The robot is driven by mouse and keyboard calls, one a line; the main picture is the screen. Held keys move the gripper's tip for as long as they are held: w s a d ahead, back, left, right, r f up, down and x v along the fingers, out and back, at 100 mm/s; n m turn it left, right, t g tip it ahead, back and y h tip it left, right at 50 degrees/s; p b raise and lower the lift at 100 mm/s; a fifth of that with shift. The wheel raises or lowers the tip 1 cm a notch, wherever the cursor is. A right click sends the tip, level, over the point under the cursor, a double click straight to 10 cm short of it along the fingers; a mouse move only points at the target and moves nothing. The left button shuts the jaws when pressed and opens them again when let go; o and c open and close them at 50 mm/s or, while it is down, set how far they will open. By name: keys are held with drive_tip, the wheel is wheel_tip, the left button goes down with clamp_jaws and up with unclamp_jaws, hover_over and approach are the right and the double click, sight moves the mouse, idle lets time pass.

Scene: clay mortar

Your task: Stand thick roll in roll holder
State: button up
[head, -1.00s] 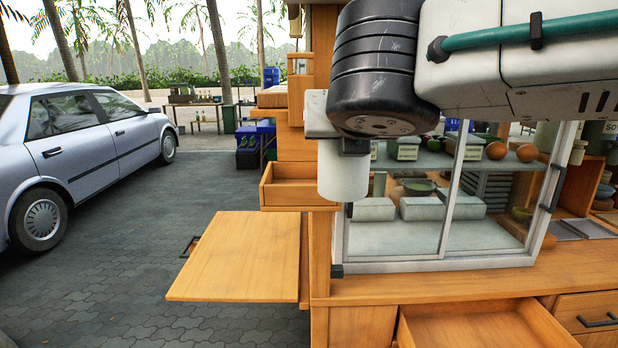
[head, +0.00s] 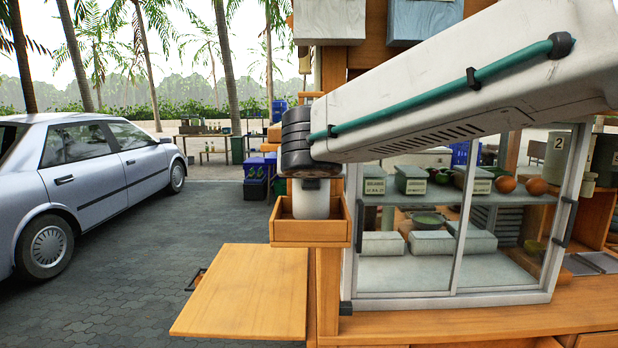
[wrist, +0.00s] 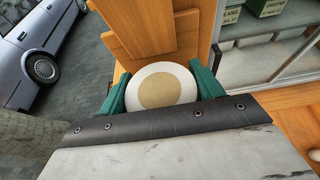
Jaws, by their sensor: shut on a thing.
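The thick roll (head: 311,203) is a white upright cylinder. In the wrist view I see it end-on as a white disc (wrist: 160,88) with a tan core. My gripper (wrist: 160,94) is shut on the roll, with a green finger on each side. A small open-topped wooden box (head: 310,236), apparently the roll holder, is fixed to the wooden post. In the head view the roll overlaps the box's opening, its lower end near the front wall's top edge. I cannot tell whether the roll is inside the box or above it.
A flat wooden shelf (head: 240,290) juts out below the box. A glass-fronted cabinet (head: 455,302) with tins and bowls stands close on the right. A silver car (head: 90,195) is parked at left, with open paving between.

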drive_tip(key=shift+f, duration=0.55)
drive_tip(key=shift+f, duration=0.35)
drive_tip(key=o, duration=1.1)
drive_tip(key=shift+c, duration=0.2)
